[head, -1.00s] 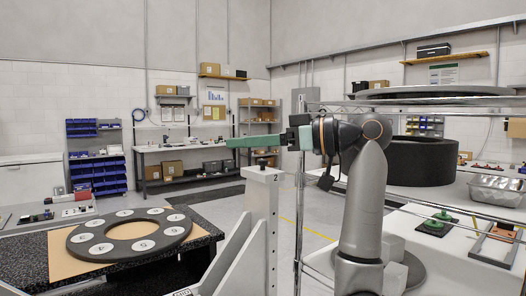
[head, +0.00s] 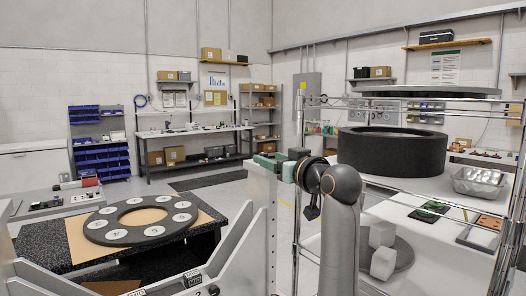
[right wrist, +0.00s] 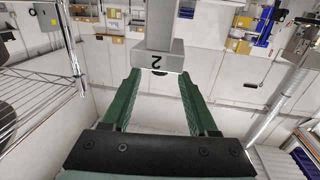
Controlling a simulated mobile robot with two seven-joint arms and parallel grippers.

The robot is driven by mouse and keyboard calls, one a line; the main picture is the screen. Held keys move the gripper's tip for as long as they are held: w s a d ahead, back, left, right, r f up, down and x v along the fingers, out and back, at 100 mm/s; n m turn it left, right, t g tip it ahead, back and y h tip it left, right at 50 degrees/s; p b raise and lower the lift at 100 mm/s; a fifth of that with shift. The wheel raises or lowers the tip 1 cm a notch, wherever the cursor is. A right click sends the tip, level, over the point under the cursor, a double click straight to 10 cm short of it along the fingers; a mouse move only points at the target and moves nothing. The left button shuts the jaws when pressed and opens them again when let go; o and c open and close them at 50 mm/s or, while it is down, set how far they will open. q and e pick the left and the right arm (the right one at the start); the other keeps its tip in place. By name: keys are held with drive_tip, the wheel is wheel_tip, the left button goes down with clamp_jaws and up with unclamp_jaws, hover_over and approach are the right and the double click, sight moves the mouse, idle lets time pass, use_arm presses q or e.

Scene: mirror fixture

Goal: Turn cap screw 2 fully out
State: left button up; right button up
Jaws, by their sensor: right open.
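Cap screw 2 (right wrist: 160,73) shows in the right wrist view as a small dark shape at the end of the pale grey post marked 2 (right wrist: 157,60). My right gripper (right wrist: 158,78) is open, with its green fingers on either side of the screw and nothing held. I cannot tell whether they touch it. In the head view the right gripper (head: 268,160) shows partly at the top of the pale fixture post (head: 261,215). The screw cannot be made out there. My left gripper is not in view.
A dark ring with white numbered discs (head: 98,223) lies on a table at the left.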

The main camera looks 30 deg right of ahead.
sight(266, 156)
drive_tip(key=shift+w+d+p, duration=0.1)
drive_tip(key=shift+w+p, duration=0.4)
drive_tip(key=shift+w, duration=1.75)
clamp_jaws()
